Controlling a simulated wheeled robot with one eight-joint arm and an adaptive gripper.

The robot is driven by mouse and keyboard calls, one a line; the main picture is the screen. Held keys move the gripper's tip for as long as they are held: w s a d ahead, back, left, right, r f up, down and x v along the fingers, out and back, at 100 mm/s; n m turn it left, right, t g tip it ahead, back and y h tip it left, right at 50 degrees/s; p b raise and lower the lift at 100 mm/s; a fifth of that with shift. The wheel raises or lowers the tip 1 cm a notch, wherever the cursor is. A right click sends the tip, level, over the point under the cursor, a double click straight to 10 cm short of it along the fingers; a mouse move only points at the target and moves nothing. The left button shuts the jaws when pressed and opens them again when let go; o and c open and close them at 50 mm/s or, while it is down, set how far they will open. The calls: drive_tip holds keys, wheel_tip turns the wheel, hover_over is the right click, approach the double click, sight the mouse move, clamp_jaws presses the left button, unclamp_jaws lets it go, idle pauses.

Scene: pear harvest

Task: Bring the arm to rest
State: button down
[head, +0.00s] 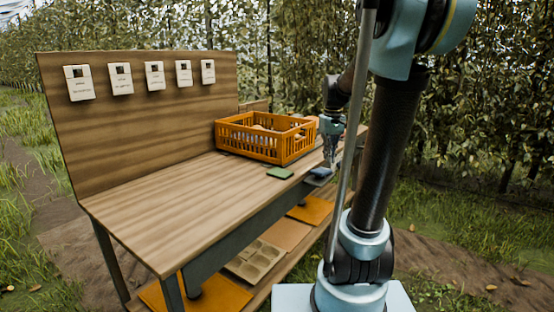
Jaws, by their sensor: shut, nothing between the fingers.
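My gripper (330,152) hangs pointing down near the right end of the wooden table (160,205), just right of the orange crate. It is small in the picture and looks shut and empty. My arm rises at the right of the view, bends at the top, and reaches back down behind its own upright link toward the table. The link hides part of the space right of the gripper.
An orange crate (247,144) with some contents stands at the table's back right. A green pad (280,173) and a blue-grey item (320,173) lie near the front edge. Several labels hang on the backboard (140,120). A lower shelf holds a tray (255,262). The table's left half is clear.

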drive_tip(key=s+f+m, duration=0.1)
drive_tip(key=s+f, duration=0.6)
drive_tip(key=s, duration=0.5)
drive_tip(key=s+a+f+m+t, duration=0.1)
drive_tip(key=s+f+m, duration=0.1)
drive_tip(key=s+f, duration=0.5)
drive_tip(key=s, duration=0.6)
drive_tip(key=shift+a+t, duration=0.25)
drive_tip(key=shift+t, duration=0.05)
drive_tip(key=shift+w+f, duration=0.2)
drive_tip(key=shift+w, duration=0.3)
